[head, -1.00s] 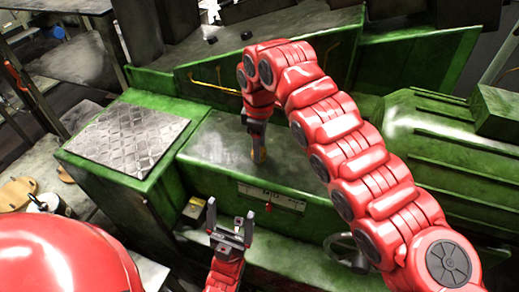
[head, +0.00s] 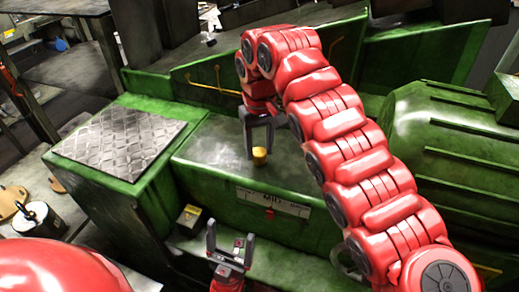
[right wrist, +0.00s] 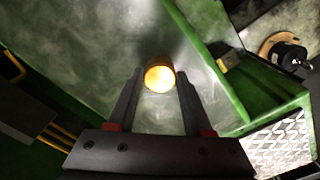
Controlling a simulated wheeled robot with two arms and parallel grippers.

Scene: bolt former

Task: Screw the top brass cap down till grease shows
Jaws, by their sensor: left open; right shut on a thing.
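The brass cap (head: 260,156) is a small yellow cylinder standing on the dark flat top of the green machine. In the right wrist view the brass cap (right wrist: 160,78) lies between the fingertips, its round top facing the camera. My right gripper (head: 258,150) reaches down from above and is shut on the cap, one finger on each side. Its fingers also show in the right wrist view (right wrist: 160,73). No grease can be made out around the cap. My left gripper (head: 230,236) is open and empty, fingers up, in front of the machine, well away from the cap.
A checkered steel plate (head: 122,142) covers the block left of the cap. A label plate (head: 273,202) with a red marker is on the machine's front face. A small yellow-topped block (head: 190,214) sits low left of it. A ribbed green housing (head: 455,150) stands right.

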